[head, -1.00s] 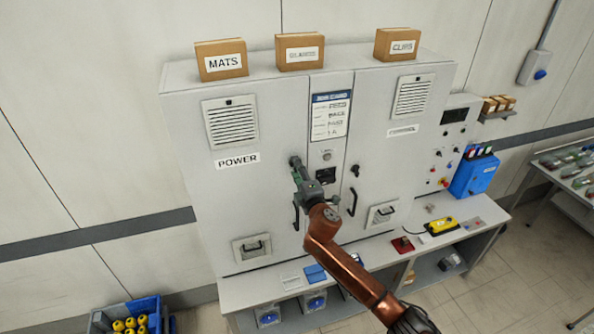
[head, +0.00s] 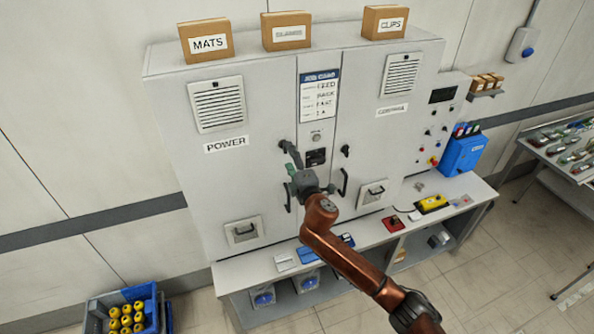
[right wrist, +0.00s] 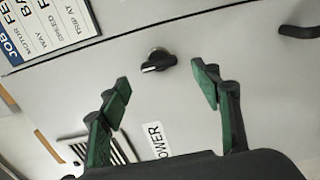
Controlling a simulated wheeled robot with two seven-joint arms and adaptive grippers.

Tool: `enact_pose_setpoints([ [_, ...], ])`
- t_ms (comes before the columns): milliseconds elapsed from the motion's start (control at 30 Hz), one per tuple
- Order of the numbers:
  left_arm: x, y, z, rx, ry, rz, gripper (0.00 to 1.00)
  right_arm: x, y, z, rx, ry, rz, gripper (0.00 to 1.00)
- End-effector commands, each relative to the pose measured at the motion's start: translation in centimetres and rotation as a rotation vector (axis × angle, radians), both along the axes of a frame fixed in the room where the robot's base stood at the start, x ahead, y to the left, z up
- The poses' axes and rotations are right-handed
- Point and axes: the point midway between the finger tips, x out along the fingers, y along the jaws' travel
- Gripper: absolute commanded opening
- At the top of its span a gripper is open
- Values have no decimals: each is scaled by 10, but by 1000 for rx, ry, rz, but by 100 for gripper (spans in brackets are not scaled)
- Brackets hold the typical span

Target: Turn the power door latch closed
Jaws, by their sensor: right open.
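The power door latch (right wrist: 155,61) is a small black turn-knob on the grey door, and its grip points left in the right wrist view. In the head view it sits right of the POWER label, partly hidden by my fingers. My right gripper (right wrist: 162,84) is open and empty, with its green-padded fingers spread and the latch between and beyond their tips. It appears apart from the latch. In the head view the right gripper (head: 293,162) is in front of the cabinet, just below and right of the latch. My left gripper is in neither view.
The cabinet (head: 190,190) has door handles, a second latch (head: 346,150) on the right door and a job card (head: 319,95). Labelled boxes (head: 286,31) stand on top. A ledge below holds small items, including a yellow box (head: 432,203). A blue crate (head: 150,300) stands lower left.

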Motion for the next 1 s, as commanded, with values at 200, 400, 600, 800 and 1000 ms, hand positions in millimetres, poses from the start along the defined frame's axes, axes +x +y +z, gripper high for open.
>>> enact_pose_setpoints([
  [200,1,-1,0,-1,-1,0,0,-42,-14,-1,2,2,0,58],
  [400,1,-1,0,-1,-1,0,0,-68,-22,0,2,2,1,58],
  [600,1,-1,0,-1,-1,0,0,-76,-25,0,1,1,0,58],
  [800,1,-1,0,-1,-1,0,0,-76,-25,0,1,1,0,58],
  [1000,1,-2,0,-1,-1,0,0,-76,-25,0,1,1,0,58],
])
